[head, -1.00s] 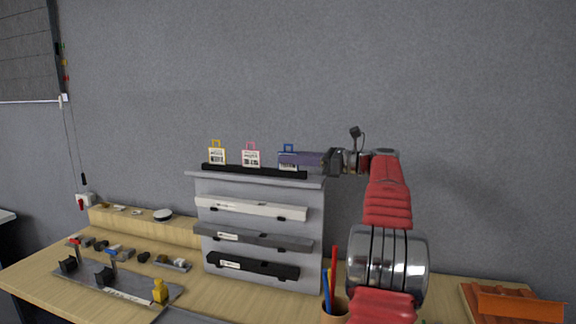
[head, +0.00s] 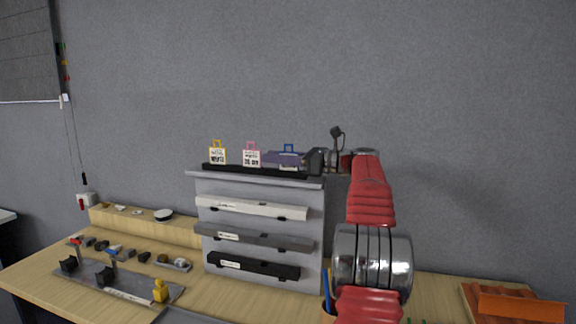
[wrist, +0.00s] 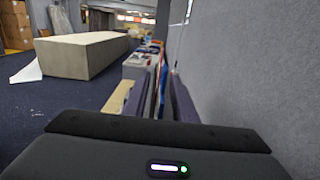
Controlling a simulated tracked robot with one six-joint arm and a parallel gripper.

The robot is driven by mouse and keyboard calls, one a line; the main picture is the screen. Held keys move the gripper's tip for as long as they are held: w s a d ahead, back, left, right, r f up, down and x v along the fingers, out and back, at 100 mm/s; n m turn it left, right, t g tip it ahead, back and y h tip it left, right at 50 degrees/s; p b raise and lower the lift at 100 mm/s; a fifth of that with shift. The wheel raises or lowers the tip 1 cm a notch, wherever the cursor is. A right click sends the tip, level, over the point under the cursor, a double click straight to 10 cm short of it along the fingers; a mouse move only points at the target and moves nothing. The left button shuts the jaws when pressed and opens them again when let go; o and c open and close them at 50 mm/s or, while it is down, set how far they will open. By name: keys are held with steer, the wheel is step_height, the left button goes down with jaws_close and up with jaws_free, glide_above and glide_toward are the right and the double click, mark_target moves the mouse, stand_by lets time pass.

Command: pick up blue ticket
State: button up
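The blue ticket (head: 289,148) stands upright in a black holder strip (head: 240,169) on top of a grey rack. Its blue loop shows above my gripper, with a strip of its white face below; the rest is hidden by the near finger. My gripper (head: 270,159) is level with the ticket and points left along the strip. In the wrist view my gripper (wrist: 160,98) has its fingers apart, with the blue ticket (wrist: 163,82) edge-on in the gap. I cannot tell whether either finger touches it.
The pink ticket (head: 251,158) stands just left of my fingertips, and the yellow ticket (head: 217,155) further left. The grey rack (head: 312,205) holds several long boxes. A wall rises close behind. A pen cup (head: 327,312) is partly hidden by my arm.

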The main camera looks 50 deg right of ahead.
jaws_close()
stand_by(0.3)
stand_by(0.3)
steer(key=shift+r, duration=0.1)
step_height(320, 180, up, 10)
stand_by(0.8)
stand_by(0.6)
